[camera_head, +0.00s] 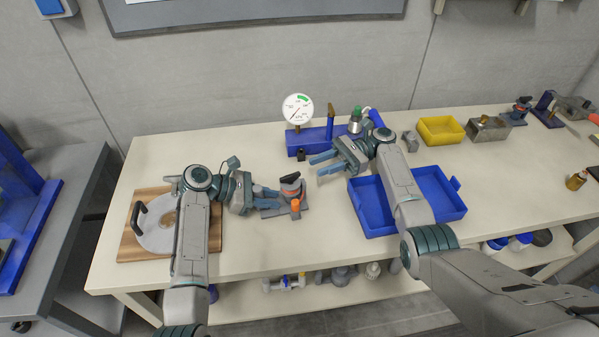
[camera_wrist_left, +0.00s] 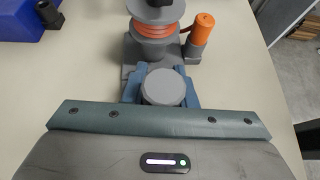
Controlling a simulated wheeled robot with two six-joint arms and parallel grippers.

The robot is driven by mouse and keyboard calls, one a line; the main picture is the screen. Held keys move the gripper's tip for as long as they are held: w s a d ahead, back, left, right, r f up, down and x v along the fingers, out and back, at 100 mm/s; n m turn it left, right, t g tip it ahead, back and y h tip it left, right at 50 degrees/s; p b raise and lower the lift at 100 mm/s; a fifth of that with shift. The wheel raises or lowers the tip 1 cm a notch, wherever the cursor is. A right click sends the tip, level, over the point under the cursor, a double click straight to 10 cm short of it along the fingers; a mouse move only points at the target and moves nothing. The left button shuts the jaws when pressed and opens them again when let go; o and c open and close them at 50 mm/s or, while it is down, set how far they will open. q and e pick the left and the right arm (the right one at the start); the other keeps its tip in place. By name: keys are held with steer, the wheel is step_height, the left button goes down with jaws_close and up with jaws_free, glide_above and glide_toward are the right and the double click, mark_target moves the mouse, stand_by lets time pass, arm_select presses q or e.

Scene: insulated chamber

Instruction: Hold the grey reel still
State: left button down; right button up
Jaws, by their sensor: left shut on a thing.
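The grey reel (camera_head: 291,185) stands upright on a grey base on the table, with orange-red line wound round it and a black top. It also shows at the top of the left wrist view (camera_wrist_left: 155,32). An orange cylinder (camera_wrist_left: 203,32) stands at its right side. My left gripper (camera_head: 266,198) reaches it from the left, low at its base. In the wrist view its blue fingers are shut on a round grey part (camera_wrist_left: 163,87) of the reel's base; their tips are partly hidden. My right gripper (camera_head: 325,164) is open and empty above the table, right of the reel.
A blue block with a round gauge (camera_head: 297,109) stands behind. A blue tray (camera_head: 440,218) lies to the right under my right arm. A yellow bin (camera_head: 441,130) and a metal box (camera_head: 488,130) are farther right. A wooden board (camera_head: 130,245) lies left, partly under my left arm.

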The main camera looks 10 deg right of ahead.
mark_target(299, 173)
steer(key=x, duration=0.7)
steer(key=shift+a, duration=0.1)
jaws_close()
